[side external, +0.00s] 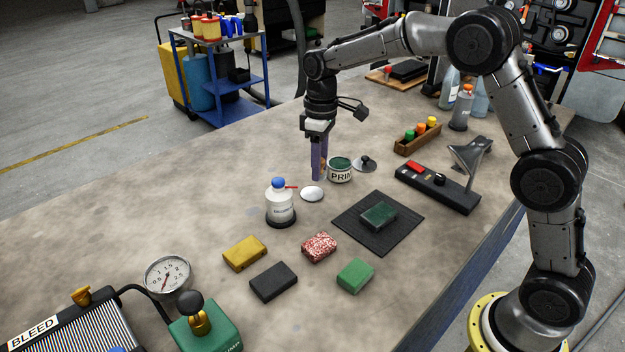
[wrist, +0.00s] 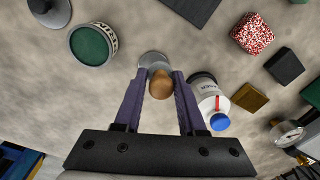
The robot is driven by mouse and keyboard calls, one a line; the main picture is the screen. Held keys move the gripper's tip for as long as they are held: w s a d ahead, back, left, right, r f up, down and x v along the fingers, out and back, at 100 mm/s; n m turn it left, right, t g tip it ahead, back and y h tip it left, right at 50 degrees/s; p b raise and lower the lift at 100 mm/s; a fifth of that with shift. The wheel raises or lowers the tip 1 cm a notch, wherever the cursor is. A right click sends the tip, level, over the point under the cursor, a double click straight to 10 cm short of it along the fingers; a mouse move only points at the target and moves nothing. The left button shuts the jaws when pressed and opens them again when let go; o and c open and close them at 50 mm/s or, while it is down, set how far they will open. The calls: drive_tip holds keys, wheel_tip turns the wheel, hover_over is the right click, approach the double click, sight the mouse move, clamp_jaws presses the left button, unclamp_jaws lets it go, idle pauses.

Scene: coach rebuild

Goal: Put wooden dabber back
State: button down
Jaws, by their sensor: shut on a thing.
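My gripper (side external: 319,172) is shut on the wooden dabber, whose rounded brown end (wrist: 160,85) shows between the purple fingertips in the wrist view. In the side view the fingers mostly hide the dabber. A small pale round dish (side external: 312,194) lies on the bench close to the fingertips; in the wrist view the dish (wrist: 152,58) shows just beyond the dabber. I cannot tell whether the dabber touches anything below. An open tin of green primer (side external: 341,176) stands just right of my fingers, and its knobbed lid (side external: 364,164) lies beside it.
A white bottle with blue cap (side external: 280,208) stands close left of the dish. A dark mat (side external: 350,225) bears a green block (side external: 379,215). Several coloured blocks lie nearer the front, around a red speckled one (side external: 319,247). A black lamp base (side external: 437,188) stands right.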

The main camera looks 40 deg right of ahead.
sight(312, 193)
drive_tip(key=shift+w+f, duration=1.05)
drive_tip(key=shift+f, duration=1.75)
drive_tip(key=shift+f, duration=0.1)
drive_tip(key=shift+c, duration=2.4)
unclamp_jaws()
